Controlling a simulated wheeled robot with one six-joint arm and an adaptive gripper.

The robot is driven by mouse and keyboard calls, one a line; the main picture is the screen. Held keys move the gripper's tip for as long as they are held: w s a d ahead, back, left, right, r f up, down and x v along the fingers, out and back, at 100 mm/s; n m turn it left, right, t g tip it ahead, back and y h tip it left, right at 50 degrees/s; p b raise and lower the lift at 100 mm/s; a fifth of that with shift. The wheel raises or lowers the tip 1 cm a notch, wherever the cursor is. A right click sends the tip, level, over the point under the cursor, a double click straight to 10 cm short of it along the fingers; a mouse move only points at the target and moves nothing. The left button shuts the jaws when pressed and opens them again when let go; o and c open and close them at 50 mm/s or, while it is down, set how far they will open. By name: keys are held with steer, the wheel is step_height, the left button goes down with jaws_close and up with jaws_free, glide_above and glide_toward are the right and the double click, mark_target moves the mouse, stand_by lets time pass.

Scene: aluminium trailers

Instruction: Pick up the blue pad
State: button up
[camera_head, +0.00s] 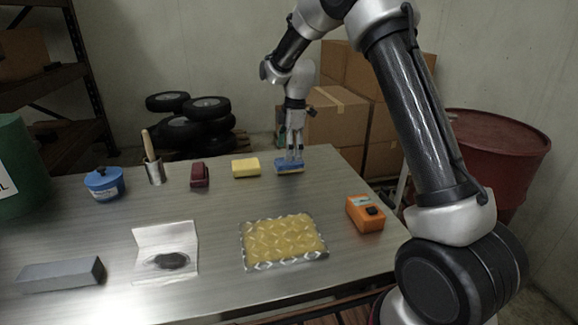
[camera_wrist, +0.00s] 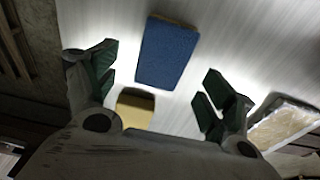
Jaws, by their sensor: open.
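The blue pad (camera_head: 287,168) is a flat rectangular block with a blue top and a tan side. It lies on the metal table near the far right edge. My gripper (camera_head: 294,154) points down just over it. In the wrist view the pad (camera_wrist: 167,52) shows between and beyond the two fingers of my gripper (camera_wrist: 156,78). The fingers are spread apart and nothing is held. I cannot tell how high the fingertips are above the pad.
A yellow sponge (camera_head: 246,168) lies just left of the pad, with a dark red block (camera_head: 200,176) farther left. A patterned yellow pack (camera_head: 284,241) and an orange device (camera_head: 365,213) lie nearer. Cardboard boxes (camera_head: 337,116) stand behind the table.

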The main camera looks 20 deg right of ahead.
step_height(320, 180, down, 4)
steer(key=shift+s+f, duration=0.15)
steer(key=shift+f, duration=0.05)
steer(key=c, duration=1.1)
step_height(320, 180, up, 10)
steer(key=shift+o, duration=1.2)
steer(key=shift+c, duration=0.7)
